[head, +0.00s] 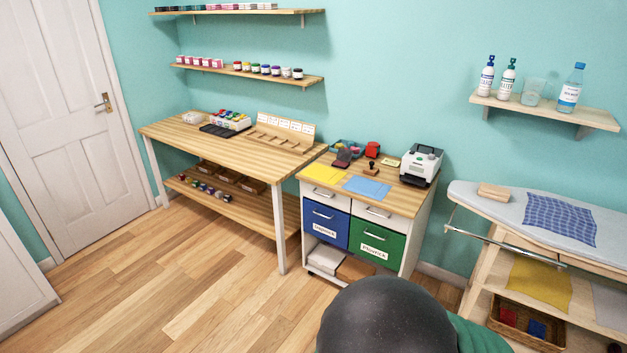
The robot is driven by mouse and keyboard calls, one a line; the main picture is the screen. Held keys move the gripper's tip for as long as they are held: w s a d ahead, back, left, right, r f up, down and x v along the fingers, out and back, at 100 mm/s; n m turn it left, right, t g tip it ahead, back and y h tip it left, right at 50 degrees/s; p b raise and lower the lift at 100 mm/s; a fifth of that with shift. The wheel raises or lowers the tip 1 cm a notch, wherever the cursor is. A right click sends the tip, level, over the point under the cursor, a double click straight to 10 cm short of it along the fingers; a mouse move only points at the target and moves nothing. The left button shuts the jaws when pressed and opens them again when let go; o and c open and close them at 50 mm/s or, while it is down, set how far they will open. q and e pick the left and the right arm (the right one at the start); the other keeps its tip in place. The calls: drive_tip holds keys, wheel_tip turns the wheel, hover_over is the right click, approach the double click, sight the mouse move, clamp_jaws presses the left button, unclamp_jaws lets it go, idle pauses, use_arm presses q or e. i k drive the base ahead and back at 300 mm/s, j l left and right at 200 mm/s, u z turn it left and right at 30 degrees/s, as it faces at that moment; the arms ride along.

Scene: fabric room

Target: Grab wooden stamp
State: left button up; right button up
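A small stamp (371,168) with a dark upright handle and a brownish base stands on the cabinet top (402,199), left of a white machine. It is small in the head view, so its material is hard to make out. A dark red and black item (342,158), possibly an ink pad, lies left of it. A light wooden block (494,192) lies on the ironing board at the right; I cannot tell if it is a stamp. Neither of my grippers is in view.
Yellow and blue sheets (366,187) lie on the cabinet's front. The white machine (421,165) stands at its right. A wooden workbench (222,148) adjoins on the left, and the ironing board (510,211) stands right. The wooden floor (185,275) at left is clear.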

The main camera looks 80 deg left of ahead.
sight(370, 170)
drive_tip(key=u, duration=2.6)
